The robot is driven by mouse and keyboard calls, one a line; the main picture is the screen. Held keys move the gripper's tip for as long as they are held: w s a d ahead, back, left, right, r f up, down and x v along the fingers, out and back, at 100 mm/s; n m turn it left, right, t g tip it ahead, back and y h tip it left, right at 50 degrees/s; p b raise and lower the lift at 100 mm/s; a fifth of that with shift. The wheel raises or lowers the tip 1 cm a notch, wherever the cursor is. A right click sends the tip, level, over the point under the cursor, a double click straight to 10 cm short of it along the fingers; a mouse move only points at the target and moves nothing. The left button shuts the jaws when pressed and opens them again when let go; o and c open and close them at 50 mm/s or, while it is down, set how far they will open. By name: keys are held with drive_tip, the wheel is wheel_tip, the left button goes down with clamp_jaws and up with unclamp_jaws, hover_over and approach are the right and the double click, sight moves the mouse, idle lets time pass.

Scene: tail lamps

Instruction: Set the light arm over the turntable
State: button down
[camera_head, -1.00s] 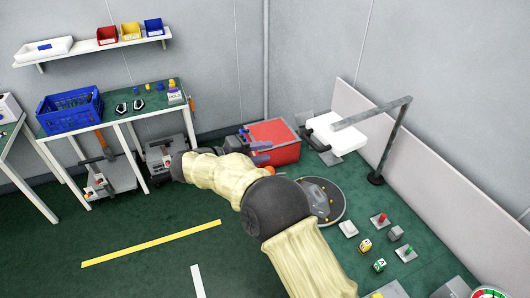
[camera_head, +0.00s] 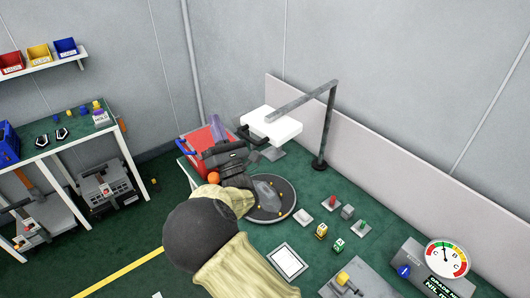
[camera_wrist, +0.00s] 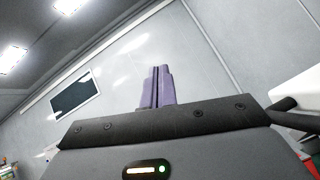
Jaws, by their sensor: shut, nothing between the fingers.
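The light arm (camera_head: 329,118) is a grey post with a level bar that carries a white lamp head (camera_head: 283,130). A dark handle (camera_head: 250,136) sticks out at the lamp's left. The turntable (camera_head: 287,205) is a dark round disc on the bench, in front of and below the lamp in the head view. My gripper (camera_head: 214,126) is shut and empty, left of the lamp, its purple fingers upward. In the wrist view the fingers (camera_wrist: 157,88) are together against the wall. The lamp (camera_wrist: 298,86) and handle (camera_wrist: 292,118) show at right, apart from the fingers. My arm hides part of the turntable.
A red bin (camera_head: 196,143) stands behind my gripper. Small blocks and knobs (camera_head: 321,231), a white-framed pad (camera_head: 287,262) and a dial gauge (camera_head: 446,257) lie right of my arm. A low partition (camera_head: 390,168) runs behind the post.

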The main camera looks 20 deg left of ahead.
drive_tip(key=d+f+n+g+h+b, duration=0.2)
drive_tip(key=d+f+n+g+h, duration=0.15)
drive_tip(key=d+n+g, duration=0.55)
drive_tip(key=m+t+h+b, duration=0.1)
drive_tip(key=m+t+h, duration=0.1)
drive_tip(key=m+h, duration=0.25)
approach(261, 144)
drive_tip(key=v, duration=0.7)
drive_tip(key=shift+d+r+n, duration=0.1)
drive_tip(key=shift+r+n, duration=0.05)
drive_tip(key=shift+n, duration=0.3)
drive_tip(key=p+x, duration=0.4)
drive_tip(key=x, duration=0.9)
drive_tip(key=shift+s, duration=0.15)
drive_tip(key=shift+w+a+f+p, duration=0.25)
drive_tip(key=shift+w+a+p, duration=0.1)
drive_tip(key=shift+a, duration=0.15)
